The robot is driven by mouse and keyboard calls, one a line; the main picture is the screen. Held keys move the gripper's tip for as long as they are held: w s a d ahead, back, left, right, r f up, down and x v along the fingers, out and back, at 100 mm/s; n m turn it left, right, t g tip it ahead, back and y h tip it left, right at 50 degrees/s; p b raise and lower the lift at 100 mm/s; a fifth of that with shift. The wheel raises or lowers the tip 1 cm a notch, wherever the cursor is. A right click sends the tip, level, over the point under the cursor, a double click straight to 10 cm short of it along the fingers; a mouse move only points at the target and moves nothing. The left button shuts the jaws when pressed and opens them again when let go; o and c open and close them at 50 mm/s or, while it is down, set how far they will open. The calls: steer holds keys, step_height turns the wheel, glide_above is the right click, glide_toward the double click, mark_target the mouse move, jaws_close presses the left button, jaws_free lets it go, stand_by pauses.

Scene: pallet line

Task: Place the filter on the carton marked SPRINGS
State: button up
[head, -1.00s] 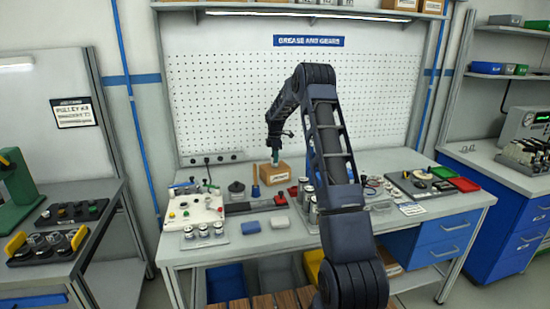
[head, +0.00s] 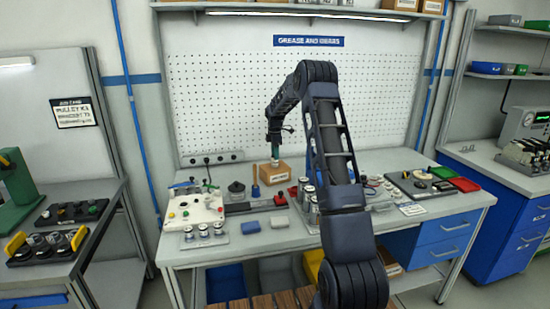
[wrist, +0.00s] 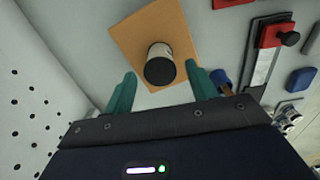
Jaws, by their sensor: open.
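The filter (wrist: 159,64) is a small silver cylinder with a dark end facing the wrist camera. It stands on top of a brown carton (wrist: 132,33), near one edge in the wrist view. In the head view the carton (head: 274,174) sits at the back of the workbench, with a white label too small to read. My gripper (wrist: 160,72) has green fingers spread apart, one on each side of the filter, with visible gaps. In the head view my gripper (head: 273,154) is just above the carton; the filter is small and hard to make out there.
A blue-handled tool (head: 255,182) stands left of the carton, near a dark lidded pot (head: 236,190). Several metal cylinders (head: 308,198) stand to the right, partly behind my arm. A white control box (head: 194,208) is at the left. A pegboard (head: 230,95) rises behind.

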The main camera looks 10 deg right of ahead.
step_height(320, 180, up, 10)
steer(key=s+a+r+m+t, duration=0.1)
steer(key=s+r+m, duration=0.3)
steer(key=s, duration=0.5)
steer(key=s+r+m, duration=0.2)
steer(key=s+r, duration=0.5)
steer(key=s, duration=0.3)
steer(key=s+a+r+m+t, duration=0.1)
steer(key=s+r+m, duration=0.1)
steer(key=s+r, duration=0.5)
steer(key=s+f+m+t, duration=0.1)
steer(key=s+f+m, duration=0.1)
steer(key=s, duration=0.9)
steer(key=s+f+m, duration=0.3)
steer(key=s+m, duration=0.1)
steer(key=s, duration=0.7)
steer(key=s+f+m+t, duration=0.1)
steer(key=s+f+m, duration=0.2)
steer(key=s, duration=0.7)
steer(key=shift+s+d+m+t, duration=0.3)
steer(key=shift+s+d+m, duration=0.1)
steer(key=shift+d+m, duration=0.1)
